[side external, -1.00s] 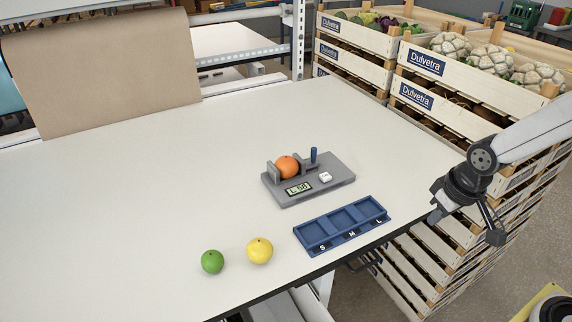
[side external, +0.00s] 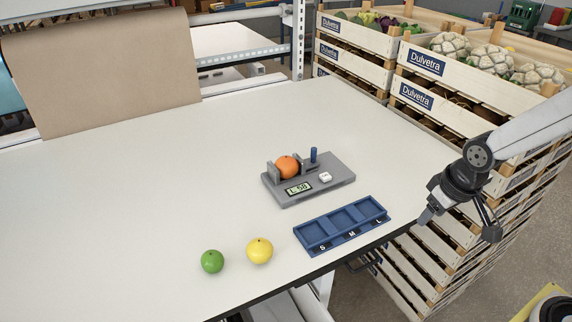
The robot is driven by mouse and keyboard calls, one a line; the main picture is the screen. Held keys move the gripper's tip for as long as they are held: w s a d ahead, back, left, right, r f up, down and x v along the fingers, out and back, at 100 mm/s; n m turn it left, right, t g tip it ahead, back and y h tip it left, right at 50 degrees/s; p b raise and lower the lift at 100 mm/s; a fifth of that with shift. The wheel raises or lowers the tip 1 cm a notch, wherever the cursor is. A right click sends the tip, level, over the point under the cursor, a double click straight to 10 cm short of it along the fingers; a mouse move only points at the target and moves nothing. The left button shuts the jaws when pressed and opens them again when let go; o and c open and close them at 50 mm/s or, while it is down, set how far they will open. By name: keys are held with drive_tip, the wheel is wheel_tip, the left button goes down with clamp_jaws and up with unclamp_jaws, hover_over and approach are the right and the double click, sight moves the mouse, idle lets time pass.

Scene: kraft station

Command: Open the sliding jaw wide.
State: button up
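The grey measuring device (side external: 326,182) lies on the white table. An orange fruit (side external: 287,167) sits between its fixed end block (side external: 272,172) and the sliding jaw (side external: 304,165), which appears close against the fruit. A blue upright handle (side external: 314,155) stands at the jaw's right. The small display (side external: 299,188) seems to read "L 50". My gripper (side external: 458,226) is off the table's right edge, well right of the device and clear of it. Its two fingers are spread apart with nothing visible between them.
A blue tray (side external: 341,226) with three compartments marked S, M and L lies between the device and the front edge. A green fruit (side external: 212,262) and a yellow fruit (side external: 260,251) lie front left. Stacked crates (side external: 424,62) stand behind right. The table's left side is clear.

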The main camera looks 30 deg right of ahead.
drive_tip(key=w+a+r+m, duration=0.1)
drive_tip(key=w+a+r, duration=0.1)
drive_tip(key=w, duration=0.5)
drive_tip(key=w+a+r, duration=0.1)
drive_tip(key=w+a, duration=0.1)
drive_tip(key=w, duration=0.6)
wheel_tip(320, 180, up, 3)
drive_tip(key=m+t+h, duration=0.1)
drive_tip(key=m+t, duration=0.1)
hover_over(315, 149)
drive_tip(key=s, duration=0.2)
drive_tip(key=shift+s+a+f, duration=0.2)
drive_tip(key=shift+a, duration=0.2)
drive_tip(key=shift+f, duration=0.15)
drive_tip(key=shift+x, duration=3.75)
drive_tip(key=shift+d, duration=0.1)
clamp_jaws()
